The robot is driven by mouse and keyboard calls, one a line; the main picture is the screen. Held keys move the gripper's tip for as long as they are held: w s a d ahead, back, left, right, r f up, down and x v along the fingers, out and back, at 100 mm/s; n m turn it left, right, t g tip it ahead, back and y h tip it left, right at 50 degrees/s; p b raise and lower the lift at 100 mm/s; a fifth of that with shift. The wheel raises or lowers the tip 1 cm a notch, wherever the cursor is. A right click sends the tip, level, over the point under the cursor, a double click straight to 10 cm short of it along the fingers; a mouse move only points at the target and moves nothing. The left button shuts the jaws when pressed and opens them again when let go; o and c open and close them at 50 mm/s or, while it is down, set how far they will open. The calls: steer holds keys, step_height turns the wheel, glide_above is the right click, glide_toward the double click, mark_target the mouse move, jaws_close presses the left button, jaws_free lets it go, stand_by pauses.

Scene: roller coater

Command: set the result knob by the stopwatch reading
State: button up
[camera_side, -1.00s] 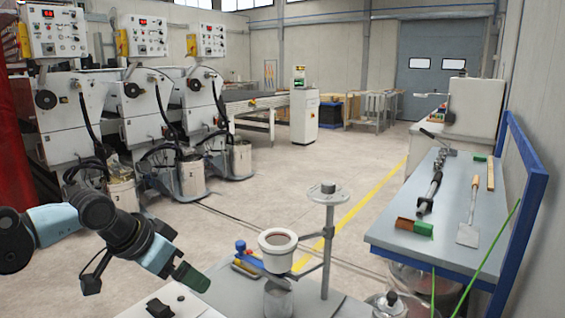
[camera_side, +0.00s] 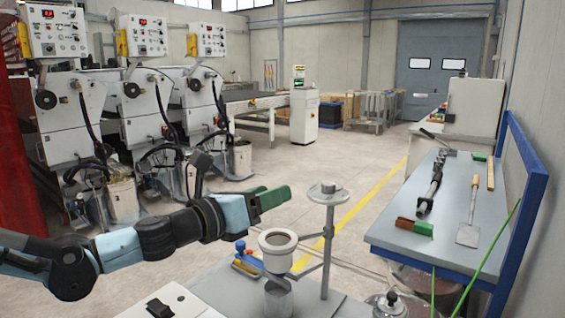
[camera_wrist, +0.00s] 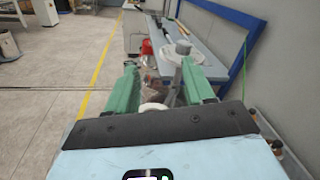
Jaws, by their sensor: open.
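My gripper (camera_side: 274,197) has green fingers and is raised, pointing right, above and to the left of a white cup (camera_side: 278,252) on a stand, in the side view. In the wrist view my gripper (camera_wrist: 160,66) has its two fingers apart with nothing held between them. A white box (camera_side: 182,301) with a black knob or switch (camera_side: 160,308) on top sits at the bottom of the side view; I cannot tell whether this is the result knob or how it is set. I cannot make out a stopwatch or a reading.
The grey stand (camera_side: 328,240) with a round top plate rises right of the cup. A clear beaker (camera_side: 278,298) is below the cup. A blue-handled item (camera_side: 242,250) lies left of it. A grey bench (camera_side: 440,240) with tools is at right. Open floor lies behind.

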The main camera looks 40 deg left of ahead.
mark_target(323, 185)
steer(key=d+m+h, duration=0.1)
steer(key=m, duration=0.1)
steer(key=d+m+h, duration=0.1)
steer(key=d+m, duration=0.1)
steer(key=shift+w+d+m, duration=0.1)
steer(key=shift+m, duration=0.3)
steer(key=shift+x, duration=5.95)
steer(key=shift+f, duration=0.15)
steer(key=c, duration=0.9)
